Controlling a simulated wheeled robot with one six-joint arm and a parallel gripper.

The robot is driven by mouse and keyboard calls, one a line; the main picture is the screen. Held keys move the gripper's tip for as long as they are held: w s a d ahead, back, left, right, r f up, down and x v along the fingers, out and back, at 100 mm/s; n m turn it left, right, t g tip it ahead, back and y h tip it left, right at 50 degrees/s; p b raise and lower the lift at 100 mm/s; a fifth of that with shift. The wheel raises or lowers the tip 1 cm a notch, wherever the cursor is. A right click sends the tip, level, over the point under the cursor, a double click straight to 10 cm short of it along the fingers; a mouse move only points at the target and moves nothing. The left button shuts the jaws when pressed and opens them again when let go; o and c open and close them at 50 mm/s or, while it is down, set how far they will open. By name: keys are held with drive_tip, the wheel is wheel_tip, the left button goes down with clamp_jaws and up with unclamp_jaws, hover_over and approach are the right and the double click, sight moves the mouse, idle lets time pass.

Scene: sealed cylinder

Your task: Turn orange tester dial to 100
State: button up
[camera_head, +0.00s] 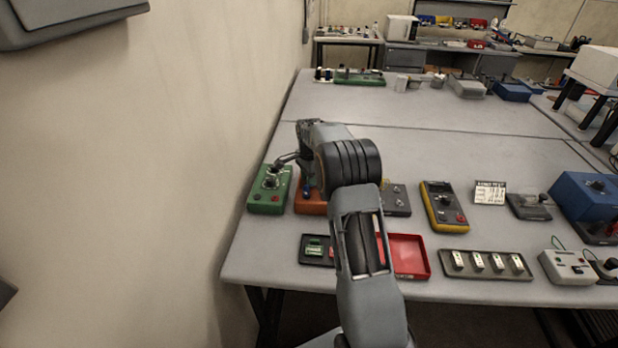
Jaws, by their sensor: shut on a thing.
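The orange tester (310,206) lies near the left edge of the table, just right of the green tester (264,198). Only its front part shows, with a small blue part on it. My wrist and gripper cover its upper side, so its dial, pointer and scale are hidden. My gripper (296,170) reaches down over the orange tester from behind the dark ribbed wrist. One dark finger link sticks out left towards the green tester. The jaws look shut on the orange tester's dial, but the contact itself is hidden. The green tester's own dial shows.
A grey box (397,203) and a yellow multimeter (440,205) stand to the right. A red tray (408,256) and a switch strip (486,264) lie along the front edge. A wall (190,130) rises close on the left.

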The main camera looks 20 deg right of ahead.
drive_tip(key=shift+w+r, duration=0.1)
drive_tip(key=shift+r, duration=0.05)
drive_tip(key=o, duration=0.9)
wheel_tip(320, 180, up, 14)
drive_tip(key=shift+f+b, duration=0.15)
drive_tip(key=shift+b, duration=0.25)
